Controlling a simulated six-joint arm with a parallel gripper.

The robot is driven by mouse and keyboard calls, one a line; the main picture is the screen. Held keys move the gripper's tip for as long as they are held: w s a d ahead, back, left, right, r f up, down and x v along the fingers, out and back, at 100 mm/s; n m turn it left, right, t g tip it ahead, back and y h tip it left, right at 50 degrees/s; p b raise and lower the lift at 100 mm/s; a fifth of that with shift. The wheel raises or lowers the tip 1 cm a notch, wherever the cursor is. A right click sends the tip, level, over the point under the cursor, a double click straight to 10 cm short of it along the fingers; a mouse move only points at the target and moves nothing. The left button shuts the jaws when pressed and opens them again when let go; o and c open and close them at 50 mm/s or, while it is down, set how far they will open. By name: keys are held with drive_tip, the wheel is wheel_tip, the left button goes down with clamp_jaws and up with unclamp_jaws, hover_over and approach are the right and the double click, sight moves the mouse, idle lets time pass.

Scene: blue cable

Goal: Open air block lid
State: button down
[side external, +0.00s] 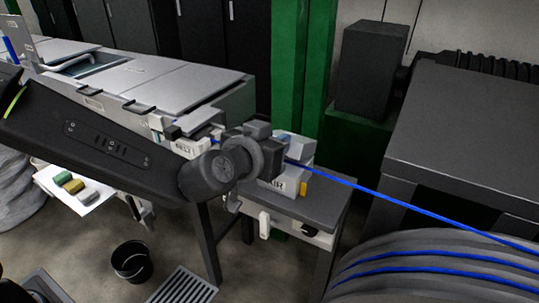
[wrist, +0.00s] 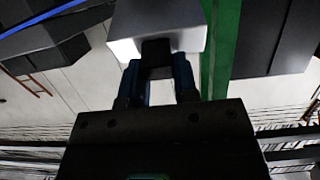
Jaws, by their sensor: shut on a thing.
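The air block (side external: 292,183) is a white box with "AIR" on its front, standing on a small dark-topped table in the side external view. My gripper (side external: 266,143) is at its upper left and hides part of it. In the wrist view, the two fingers of my gripper (wrist: 158,70) are closed on a small dark handle (wrist: 157,50) of the pale lid (wrist: 125,45). How far the lid is raised cannot be told. The blue cable (side external: 400,202) runs from the block down to the right.
A large grey cable drum (side external: 430,275) with blue cable on it fills the lower right. A long grey machine (side external: 150,80) stands at the left. A green post (side external: 290,60) and a dark cabinet (side external: 470,130) stand behind. A black bucket (side external: 132,262) is on the floor.

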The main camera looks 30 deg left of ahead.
drive_tip(key=shift+w+r, duration=0.4)
drive_tip(key=shift+r, duration=0.3)
drive_tip(key=shift+w+r+g, duration=0.45)
drive_tip(key=shift+g, duration=0.05)
drive_tip(key=shift+w+r+g, duration=0.45)
drive_tip(key=shift+w+g, duration=0.25)
drive_tip(key=shift+g, duration=0.1)
drive_tip(key=shift+w+r+g, duration=0.4)
drive_tip(key=shift+w+g, duration=0.25)
drive_tip(key=shift+g, duration=0.15)
drive_tip(key=shift+w+r, duration=0.25)
drive_tip(key=shift+w, duration=0.25)
drive_tip(key=w, duration=0.5)
drive_tip(key=shift+r, duration=0.3)
drive_tip(key=shift+w+f+g, duration=0.15)
drive_tip(key=shift+w+g, duration=0.55)
drive_tip(key=shift+g, duration=0.05)
drive_tip(key=shift+w+f+g, duration=0.15)
drive_tip(key=shift+w+g, duration=0.55)
drive_tip(key=shift+g, duration=0.05)
drive_tip(key=shift+f, duration=0.1)
